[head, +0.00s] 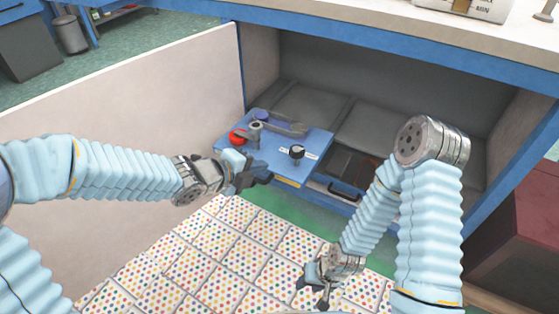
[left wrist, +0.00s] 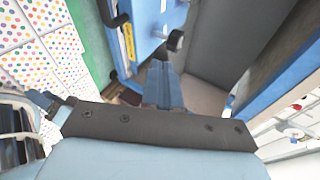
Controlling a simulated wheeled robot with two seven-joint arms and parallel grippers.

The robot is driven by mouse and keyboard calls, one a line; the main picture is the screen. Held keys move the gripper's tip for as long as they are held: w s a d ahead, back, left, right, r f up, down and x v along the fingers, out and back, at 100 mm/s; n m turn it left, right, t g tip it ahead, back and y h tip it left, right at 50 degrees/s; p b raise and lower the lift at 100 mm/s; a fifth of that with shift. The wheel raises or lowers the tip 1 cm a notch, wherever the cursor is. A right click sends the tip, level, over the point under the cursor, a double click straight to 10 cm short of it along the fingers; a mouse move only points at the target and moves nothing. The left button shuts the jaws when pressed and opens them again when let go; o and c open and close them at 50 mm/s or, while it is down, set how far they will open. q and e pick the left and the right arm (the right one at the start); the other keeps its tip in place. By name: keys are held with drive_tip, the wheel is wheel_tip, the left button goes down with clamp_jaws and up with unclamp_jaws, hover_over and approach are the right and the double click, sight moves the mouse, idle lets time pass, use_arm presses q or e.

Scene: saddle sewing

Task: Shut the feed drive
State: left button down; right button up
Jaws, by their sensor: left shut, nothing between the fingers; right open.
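A blue flat-topped unit (head: 285,158), apparently the feed drive, juts from the low open cabinet. My right gripper (head: 315,288) is open and empty, low over the dotted mats.
A big pale door panel (head: 120,100) stands open left of the cabinet. A dark drawer with a black handle (head: 345,190) sits right of the blue unit. Dotted mats (head: 225,255) cover the floor in front. A dark red box (head: 520,230) stands at right.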

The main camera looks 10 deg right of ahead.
sight(291, 155)
use_arm(q)
drive_tip(key=shift+w+d+r+x, duration=0.15)
drive_tip(key=shift+r+x, duration=0.15)
drive_tip(key=shift+x, duration=1.25)
drive_tip(key=shift+w+d+r+x, duration=0.1)
drive_tip(key=shift+r+x, duration=0.2)
drive_tip(key=shift+x, duration=1.2)
drive_tip(key=shift+w+d+r+x, duration=0.15)
drive_tip(key=shift+r+x, duration=0.1)
drive_tip(key=shift+x, duration=1.3)
use_arm(e)
drive_tip(key=shift+f, duration=0.15)
